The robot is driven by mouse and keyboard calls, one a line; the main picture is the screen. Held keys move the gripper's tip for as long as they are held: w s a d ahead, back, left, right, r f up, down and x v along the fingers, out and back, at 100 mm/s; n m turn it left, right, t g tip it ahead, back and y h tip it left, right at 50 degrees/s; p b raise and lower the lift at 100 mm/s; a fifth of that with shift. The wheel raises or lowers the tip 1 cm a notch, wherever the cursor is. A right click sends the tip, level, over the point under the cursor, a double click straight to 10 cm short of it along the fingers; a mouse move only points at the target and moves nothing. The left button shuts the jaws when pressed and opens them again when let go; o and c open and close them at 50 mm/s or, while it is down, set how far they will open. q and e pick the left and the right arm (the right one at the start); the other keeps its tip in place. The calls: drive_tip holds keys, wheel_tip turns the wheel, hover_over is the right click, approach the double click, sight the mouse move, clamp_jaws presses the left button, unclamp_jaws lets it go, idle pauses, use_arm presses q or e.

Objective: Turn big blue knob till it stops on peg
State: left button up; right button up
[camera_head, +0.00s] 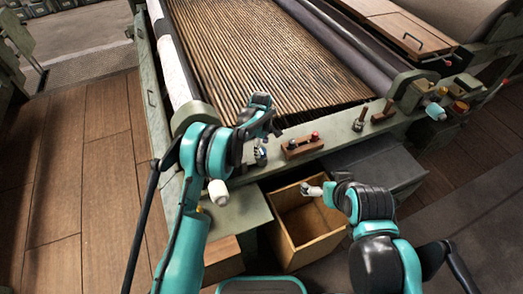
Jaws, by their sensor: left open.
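A light blue knob (435,110) sits at the right end of the machine's front rail, beside a white part and an orange one. I cannot make out a stop peg beside it at this size. My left gripper (261,154) is open at the left part of the rail, far to the left of the blue knob. Its fingers are small and partly hidden by its own wrist. My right gripper (308,190) hangs over an open wooden box, below the rail and away from the knob. Its fingers are too small to read.
The green front rail (345,133) carries a wooden block with a red knob (303,145), an upright dark peg (360,119) and another small wooden block (383,113). The open wooden box (322,240) stands below. A dark grey box (385,165) is beside it.

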use_arm(q)
drive_tip(key=shift+f, duration=1.1)
drive_tip(key=c, duration=1.2)
